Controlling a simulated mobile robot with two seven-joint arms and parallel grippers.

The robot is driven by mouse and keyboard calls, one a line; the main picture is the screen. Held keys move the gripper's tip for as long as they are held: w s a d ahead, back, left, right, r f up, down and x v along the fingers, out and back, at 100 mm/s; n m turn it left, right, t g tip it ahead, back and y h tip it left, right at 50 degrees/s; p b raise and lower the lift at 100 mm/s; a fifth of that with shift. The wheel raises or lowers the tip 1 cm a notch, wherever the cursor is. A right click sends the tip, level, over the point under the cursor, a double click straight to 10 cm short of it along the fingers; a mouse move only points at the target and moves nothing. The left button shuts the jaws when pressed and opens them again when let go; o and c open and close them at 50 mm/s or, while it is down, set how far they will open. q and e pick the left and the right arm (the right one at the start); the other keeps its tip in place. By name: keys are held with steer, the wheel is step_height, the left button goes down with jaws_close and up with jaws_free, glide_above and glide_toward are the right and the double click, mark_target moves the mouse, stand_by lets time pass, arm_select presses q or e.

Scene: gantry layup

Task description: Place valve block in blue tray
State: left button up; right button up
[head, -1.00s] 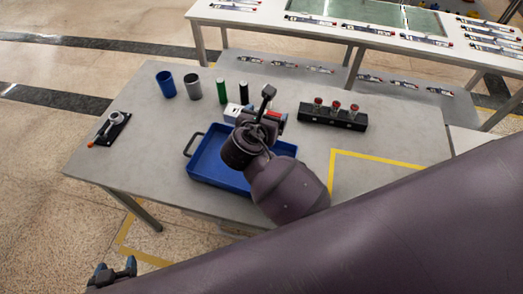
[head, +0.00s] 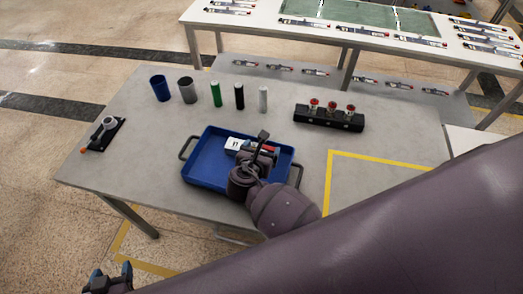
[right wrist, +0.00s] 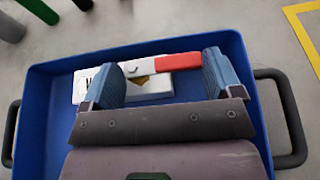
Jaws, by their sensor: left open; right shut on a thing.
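The valve block (head: 236,144) is white with a dark label and a red lever. It also shows in the right wrist view (right wrist: 150,86), within the outline of the blue tray. My right gripper (right wrist: 160,78) is shut on it, with one blue finger near each end. The blue tray (head: 205,160) lies on the table, and my right arm covers its right part. I cannot tell whether the block touches the tray floor. My left gripper (head: 112,274) is open and empty at the bottom left, away from the table.
Several cylinders, including a blue cup (head: 160,88) and a green one (head: 215,94), stand behind the tray. A black block with red knobs (head: 328,118) stands at back right. A small tool on a black plate (head: 104,134) lies at left. Yellow tape (head: 385,158) marks clear table at right.

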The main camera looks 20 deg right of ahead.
stand_by(0.3)
steer(key=o, duration=0.9)
steer(key=shift+f, duration=0.1)
steer(key=shift+o, duration=0.2)
steer(key=v, duration=1.2)
steer(key=shift+s, duration=0.1)
